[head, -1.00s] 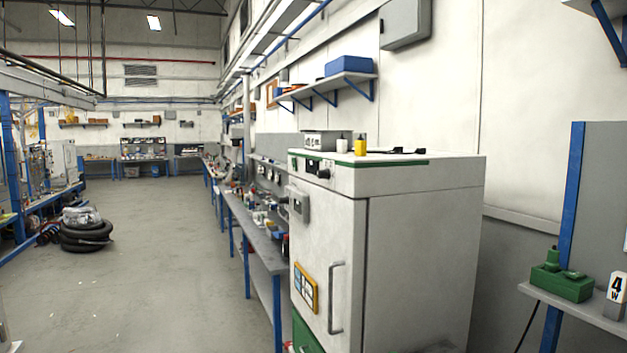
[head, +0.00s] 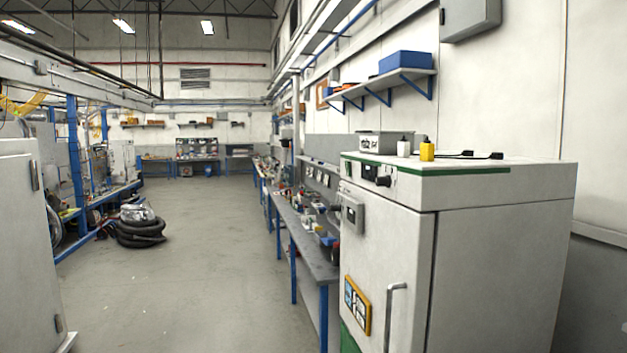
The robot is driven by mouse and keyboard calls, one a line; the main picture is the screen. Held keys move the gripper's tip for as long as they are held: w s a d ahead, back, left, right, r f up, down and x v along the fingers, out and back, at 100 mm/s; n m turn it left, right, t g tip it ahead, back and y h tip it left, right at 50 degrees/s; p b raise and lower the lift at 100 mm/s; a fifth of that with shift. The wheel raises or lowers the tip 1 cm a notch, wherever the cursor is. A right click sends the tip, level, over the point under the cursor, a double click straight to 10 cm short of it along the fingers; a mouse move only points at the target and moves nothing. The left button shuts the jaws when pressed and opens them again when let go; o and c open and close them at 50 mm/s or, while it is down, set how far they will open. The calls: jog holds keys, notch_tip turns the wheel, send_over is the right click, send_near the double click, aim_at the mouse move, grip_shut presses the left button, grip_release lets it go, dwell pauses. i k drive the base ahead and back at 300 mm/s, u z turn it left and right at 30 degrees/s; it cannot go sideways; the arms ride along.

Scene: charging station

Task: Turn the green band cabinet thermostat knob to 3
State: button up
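The green band cabinet (head: 500,250) is a tall white cabinet at the right, with a green stripe (head: 450,171) along its top edge. A dark knob (head: 383,181) sticks out near the top of its door side, beside a small dark panel (head: 369,172). Its setting is too small to read. A grey box with a small display (head: 352,214) is fixed lower on the front, with a dark round part (head: 335,208) at its left. My gripper is not in view.
A grey box (head: 385,142), a white bottle (head: 404,147) and a yellow bottle (head: 427,150) stand on the cabinet top. A long workbench (head: 318,262) runs behind it. Another white cabinet (head: 25,250) stands at the left edge. Black hoses (head: 140,232) lie on the floor. The middle floor is clear.

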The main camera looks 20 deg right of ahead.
aim_at(379, 182)
jog(key=u, duration=0.2)
jog(key=i, duration=1.3)
jog(key=z, duration=0.45)
